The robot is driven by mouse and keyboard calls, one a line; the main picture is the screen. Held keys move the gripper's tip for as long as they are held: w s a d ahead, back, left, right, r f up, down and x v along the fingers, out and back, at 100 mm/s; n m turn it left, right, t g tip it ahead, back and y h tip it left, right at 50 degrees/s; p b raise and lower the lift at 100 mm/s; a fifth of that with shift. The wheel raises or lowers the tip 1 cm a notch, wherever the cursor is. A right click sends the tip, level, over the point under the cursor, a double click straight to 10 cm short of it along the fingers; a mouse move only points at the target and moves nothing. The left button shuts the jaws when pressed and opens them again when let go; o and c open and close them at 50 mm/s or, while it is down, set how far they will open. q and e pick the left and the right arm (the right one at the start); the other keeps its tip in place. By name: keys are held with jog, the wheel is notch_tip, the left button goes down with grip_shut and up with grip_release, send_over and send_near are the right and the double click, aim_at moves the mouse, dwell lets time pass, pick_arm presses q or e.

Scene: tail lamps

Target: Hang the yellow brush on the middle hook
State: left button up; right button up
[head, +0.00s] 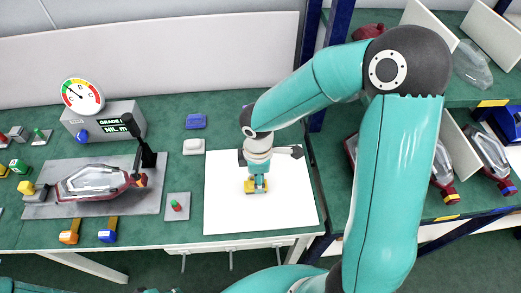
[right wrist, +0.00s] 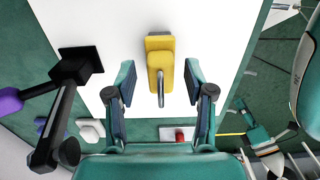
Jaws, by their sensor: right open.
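The yellow brush (right wrist: 160,68) lies on the white mat (head: 222,215), with a yellow body, a tan part and a metal loop. My right gripper (right wrist: 158,92) is open above it, one finger on each side and a gap to each. In the head view the gripper (head: 258,180) covers most of the brush (head: 250,187). Three thin metal hooks hang under the table's front edge; the middle hook (head: 231,261) is bare. My left gripper is not in view.
A red button box (head: 177,206) and a grey plate with a lamp (head: 90,184) lie left of the mat. Orange (head: 69,237) and blue (head: 107,236) items sit at the table's front edge.

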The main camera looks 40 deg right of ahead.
notch_tip(320, 180, up, 16)
jog(key=shift+s, duration=0.25)
